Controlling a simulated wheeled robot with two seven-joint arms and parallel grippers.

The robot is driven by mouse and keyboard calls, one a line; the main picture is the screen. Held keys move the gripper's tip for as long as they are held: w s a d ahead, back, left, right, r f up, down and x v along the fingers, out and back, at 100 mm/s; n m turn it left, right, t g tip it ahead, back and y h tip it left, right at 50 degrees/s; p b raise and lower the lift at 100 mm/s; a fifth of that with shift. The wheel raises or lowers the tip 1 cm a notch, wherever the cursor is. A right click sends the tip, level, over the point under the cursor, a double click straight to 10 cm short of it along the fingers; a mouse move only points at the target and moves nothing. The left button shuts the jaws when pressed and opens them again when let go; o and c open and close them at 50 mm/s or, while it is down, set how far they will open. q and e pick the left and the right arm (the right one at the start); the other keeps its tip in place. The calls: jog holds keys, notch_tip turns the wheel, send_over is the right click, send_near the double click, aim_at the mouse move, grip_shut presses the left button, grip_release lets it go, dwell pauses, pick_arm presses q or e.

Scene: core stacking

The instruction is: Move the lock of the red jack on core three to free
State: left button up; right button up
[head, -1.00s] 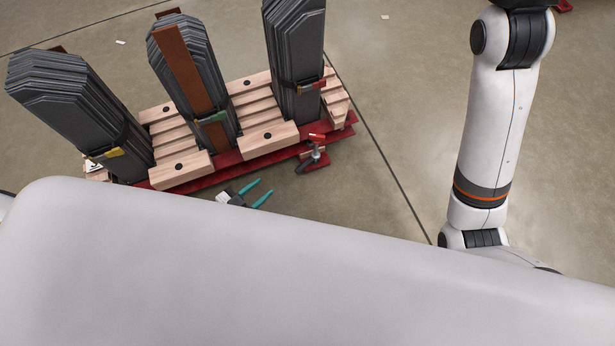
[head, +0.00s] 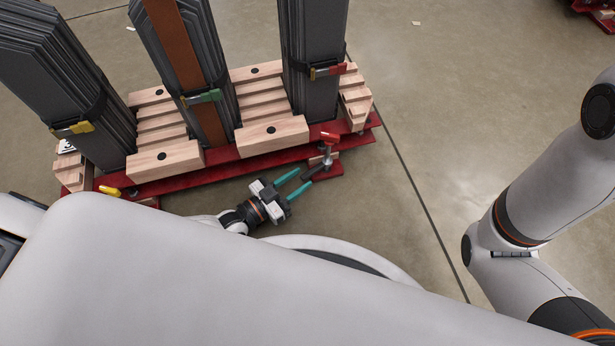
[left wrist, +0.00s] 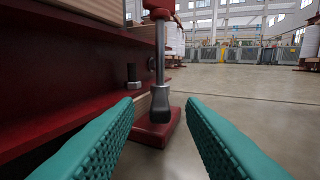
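The red jack (head: 327,160) stands at the front right end of the red base frame, by core three (head: 315,45), the rightmost dark stack with a red buckle. In the left wrist view the jack (left wrist: 160,62) is an upright grey rod with a red top, a red foot plate (left wrist: 152,136) and a dark lever (left wrist: 160,104) low down. The lever hangs about upright there. My left gripper (head: 305,177) has teal fingers, open and empty, pointing at the jack. In the left wrist view the lever shows ahead, between the fingertips (left wrist: 160,103), apparently untouched. My right gripper is out of view.
Two other stacks, with a green buckle (head: 203,97) and a yellow buckle (head: 72,128), stand left on wooden blocks. A yellow-topped part (head: 110,190) is at the frame's left front. The red frame (left wrist: 70,80) is close on the left. Floor (head: 420,150) to the right is clear.

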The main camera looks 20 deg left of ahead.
aim_at(307, 174)
pick_arm(q)
jog(key=shift+b+x, duration=0.55)
jog(key=shift+x, duration=1.25)
grip_shut()
